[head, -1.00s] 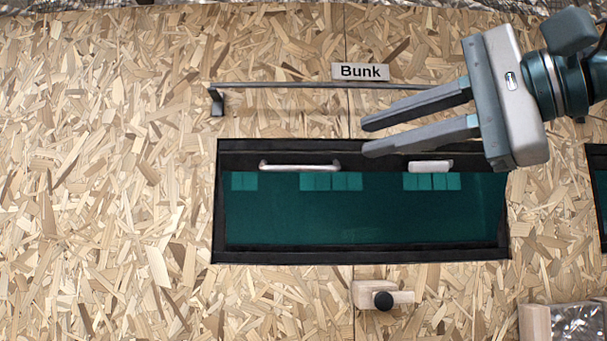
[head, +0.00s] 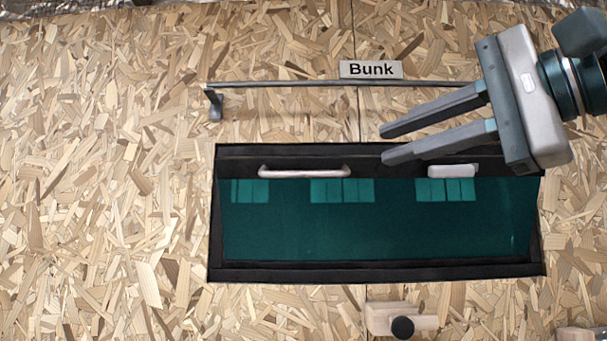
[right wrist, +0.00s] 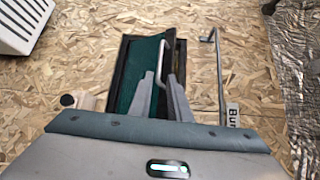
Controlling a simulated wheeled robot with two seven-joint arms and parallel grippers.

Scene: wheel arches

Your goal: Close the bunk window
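The bunk window (head: 375,272) is a wide black frame with a teal pane (head: 380,225), below the "Bunk" label (head: 371,69). A pale bar handle (head: 304,172) is on its upper dark strip, with a small white fitting (head: 452,171) to the right. In the right wrist view the window (right wrist: 122,78) shows a dark-edged panel at an angle to the frame; how far it stands open is unclear. My right gripper (head: 383,144) is open and empty, fingertips near the window's top edge, right of the handle. Contact cannot be told. My left gripper is out of view.
A grey rail (head: 285,85) on a bracket runs above the window, close to my right fingers. A wooden block with a black knob (head: 402,327) is below the frame. A white slatted box (right wrist: 20,22) shows at the wrist view's corner. Chipboard wall left of the window is clear.

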